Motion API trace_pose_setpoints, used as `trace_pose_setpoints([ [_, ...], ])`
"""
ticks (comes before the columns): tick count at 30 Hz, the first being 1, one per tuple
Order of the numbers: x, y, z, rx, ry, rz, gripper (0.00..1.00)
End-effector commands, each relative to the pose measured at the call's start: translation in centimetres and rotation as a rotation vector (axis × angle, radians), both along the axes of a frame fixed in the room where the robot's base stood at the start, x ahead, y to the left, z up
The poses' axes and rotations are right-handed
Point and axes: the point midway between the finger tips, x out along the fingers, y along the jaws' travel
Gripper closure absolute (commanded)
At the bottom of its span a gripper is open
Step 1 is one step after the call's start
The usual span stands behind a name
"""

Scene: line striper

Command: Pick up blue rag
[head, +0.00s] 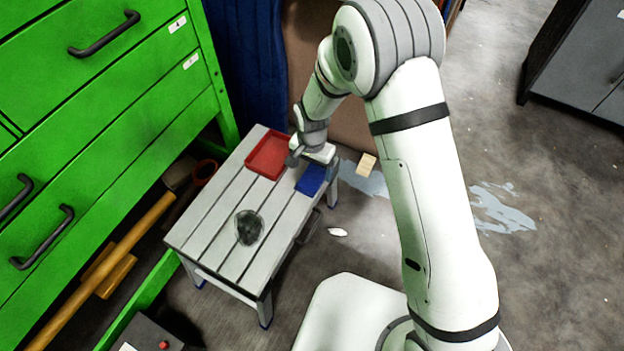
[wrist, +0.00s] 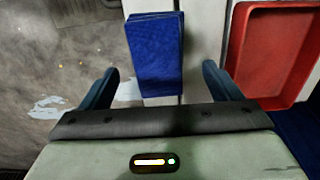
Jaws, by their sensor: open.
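The blue rag (head: 311,180) lies folded near the right edge of a small grey slatted table (head: 205,215). In the wrist view the rag (wrist: 155,55) is a flat blue stack just ahead of my gripper, between the lines of the two fingers. My gripper (wrist: 160,82) is open and empty, its fingers apart on either side of the rag's near end. In the head view my gripper (head: 298,160) is over the table's far end, close to the rag; its fingertips are partly hidden there.
A red tray (head: 268,155) sits beside the rag and also shows in the wrist view (wrist: 270,97). A dark round object (head: 249,228) lies on the table's near half. A green drawer cabinet (head: 100,110) stands left of the table. Open floor lies to the right.

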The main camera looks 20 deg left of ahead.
Motion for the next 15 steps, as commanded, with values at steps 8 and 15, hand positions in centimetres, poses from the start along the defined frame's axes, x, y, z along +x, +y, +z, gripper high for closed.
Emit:
trace_pose_setpoints([
  [8, 0.0, -0.1, -3.1, -0.001, 0.0, 0.001, 0.15],
  [15, 0.0, -0.1, -3.0, -0.001, 0.001, 0.001, 0.23],
])
